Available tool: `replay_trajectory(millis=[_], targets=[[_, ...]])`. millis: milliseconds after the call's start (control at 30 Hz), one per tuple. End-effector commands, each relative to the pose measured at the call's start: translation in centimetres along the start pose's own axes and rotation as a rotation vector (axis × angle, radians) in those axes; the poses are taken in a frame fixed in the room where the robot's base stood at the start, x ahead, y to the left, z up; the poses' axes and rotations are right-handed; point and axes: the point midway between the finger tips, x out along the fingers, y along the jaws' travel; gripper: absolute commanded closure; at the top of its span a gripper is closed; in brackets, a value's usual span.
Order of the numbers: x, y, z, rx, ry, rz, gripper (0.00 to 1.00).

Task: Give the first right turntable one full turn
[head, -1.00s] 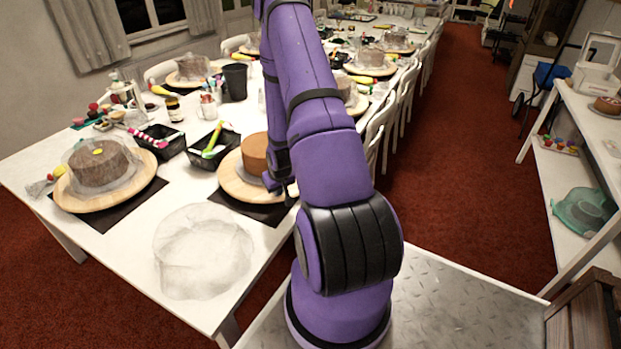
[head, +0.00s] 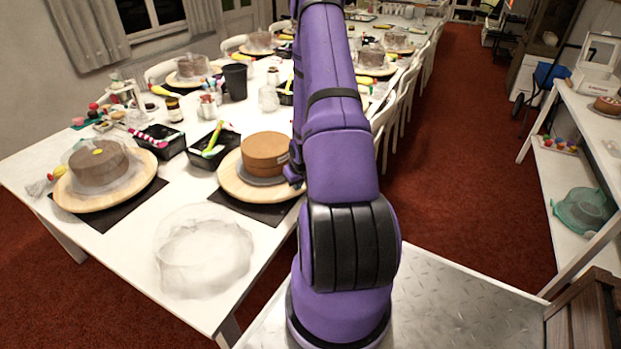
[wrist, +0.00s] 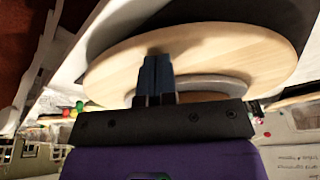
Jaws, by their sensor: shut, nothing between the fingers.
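The first right turntable is a round pale wooden disc (head: 232,180) near the front right of the table. A brown cake (head: 266,150) stands on it on a grey board, with a small pale mark on the cake's right side. My gripper (head: 293,178) is at the turntable's right edge, partly hidden by my arm. In the wrist view the wooden disc (wrist: 225,50) fills the middle, with part of the grey board (wrist: 215,86) showing. My gripper's dark fingers (wrist: 157,62) are together and empty, over the disc's surface. I cannot tell whether they touch it.
Another turntable (head: 75,198) with a plastic-wrapped cake stands at the front left. A clear plastic cover (head: 203,250) lies at the table's near corner. Black trays (head: 213,148) with tools stand behind the turntable. White chairs (head: 385,120) line the table's right side.

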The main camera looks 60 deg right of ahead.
Motion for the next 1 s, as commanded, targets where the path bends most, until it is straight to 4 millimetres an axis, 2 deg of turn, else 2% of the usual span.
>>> replay_trajectory(millis=[500, 1000], targets=[[0.6, 6.2, -1.8, 0.003, 0.001, 0.001, 1.0], [0.3, 6.7, -2.1, 0.001, 0.002, 0.001, 1.0]])
